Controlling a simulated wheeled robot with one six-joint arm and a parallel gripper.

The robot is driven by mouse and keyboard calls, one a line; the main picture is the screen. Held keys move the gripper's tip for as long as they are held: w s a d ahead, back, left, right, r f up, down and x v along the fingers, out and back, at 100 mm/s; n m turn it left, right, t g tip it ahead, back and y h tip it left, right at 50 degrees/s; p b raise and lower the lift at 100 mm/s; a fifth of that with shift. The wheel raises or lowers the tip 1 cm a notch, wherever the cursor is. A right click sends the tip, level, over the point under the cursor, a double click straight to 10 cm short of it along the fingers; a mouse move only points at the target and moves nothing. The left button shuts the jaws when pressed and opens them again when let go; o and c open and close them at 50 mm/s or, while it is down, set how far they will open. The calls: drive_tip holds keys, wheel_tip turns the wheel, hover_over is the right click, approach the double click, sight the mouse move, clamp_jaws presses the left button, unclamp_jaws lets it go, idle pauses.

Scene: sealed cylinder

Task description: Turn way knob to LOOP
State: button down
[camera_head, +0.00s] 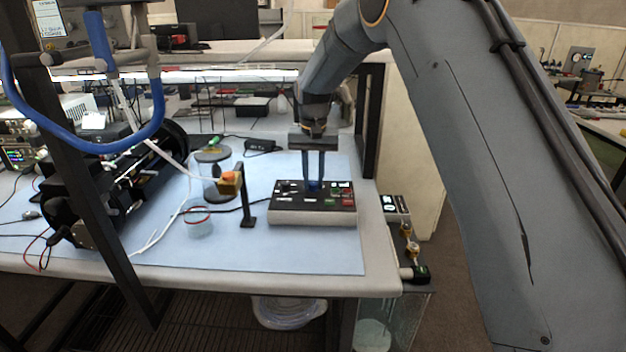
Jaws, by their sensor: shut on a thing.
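A control box (290,216) with a black top panel and a light grey front stands on the blue mat of the bench. Its panel carries small white labels and green and red buttons on the right side. My gripper (314,184) reaches straight down to the panel from above, its two fingers shut on a small blue knob (314,187) near the middle of the panel. The fingers partly hide the knob. The knob's pointing direction and the label texts are too small to read.
A black post with a yellow-orange block (230,182) stands just left of the box. Tubes and cables cross the mat (290,258). A black frame post (371,120) rises behind the box at right.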

sight(313, 183)
drive_tip(key=shift+m, duration=0.8)
drive_tip(key=shift+r, duration=0.1)
drive_tip(key=c, duration=1.5)
unclamp_jaws()
drive_tip(key=shift+c, duration=0.2)
wheel_tip(313, 183, up, 8)
drive_tip(key=shift+f+b, duration=0.1)
drive_tip(key=shift+b, duration=1.05)
